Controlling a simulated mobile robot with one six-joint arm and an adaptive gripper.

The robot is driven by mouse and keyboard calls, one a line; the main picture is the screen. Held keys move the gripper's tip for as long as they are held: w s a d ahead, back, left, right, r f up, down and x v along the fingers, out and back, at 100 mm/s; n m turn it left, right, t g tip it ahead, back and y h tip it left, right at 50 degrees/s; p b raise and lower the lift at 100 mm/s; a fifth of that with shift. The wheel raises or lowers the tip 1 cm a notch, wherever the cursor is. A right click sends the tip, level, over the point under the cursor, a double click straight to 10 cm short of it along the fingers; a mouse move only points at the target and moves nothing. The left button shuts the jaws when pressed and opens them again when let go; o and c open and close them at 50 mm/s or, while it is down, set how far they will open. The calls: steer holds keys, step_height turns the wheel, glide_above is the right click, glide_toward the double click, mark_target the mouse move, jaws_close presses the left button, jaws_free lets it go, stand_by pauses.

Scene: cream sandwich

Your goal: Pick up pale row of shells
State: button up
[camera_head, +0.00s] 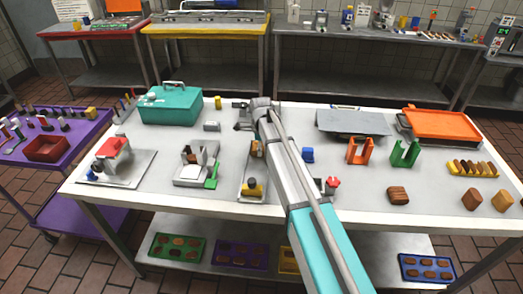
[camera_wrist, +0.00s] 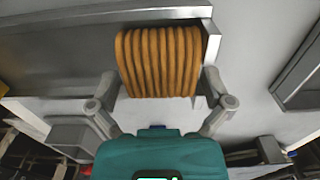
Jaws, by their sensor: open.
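A row of ribbed tan-brown shells (camera_wrist: 158,62), set side by side, shows in the wrist view. It sits in a grey metal channel (camera_wrist: 72,52), at that channel's right end. My gripper (camera_wrist: 159,84) is open, with one finger to the left and one to the right of the row's near end. I cannot tell whether the fingers touch it. In the head view my arm hides most of this row, and a small brown patch (camera_head: 257,149) shows beside the arm on a long metal tray (camera_head: 246,190).
In the head view, the white table (camera_head: 330,220) also bears a teal toolbox (camera_head: 170,106), a white-grey fixture (camera_head: 196,165), orange (camera_head: 360,151) and green (camera_head: 405,153) stands, and another row of brown shells (camera_head: 472,168) at right.

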steer(key=c, duration=0.9)
steer(key=shift+r, duration=0.1)
step_height(320, 180, up, 18)
steer(key=p, duration=1.8)
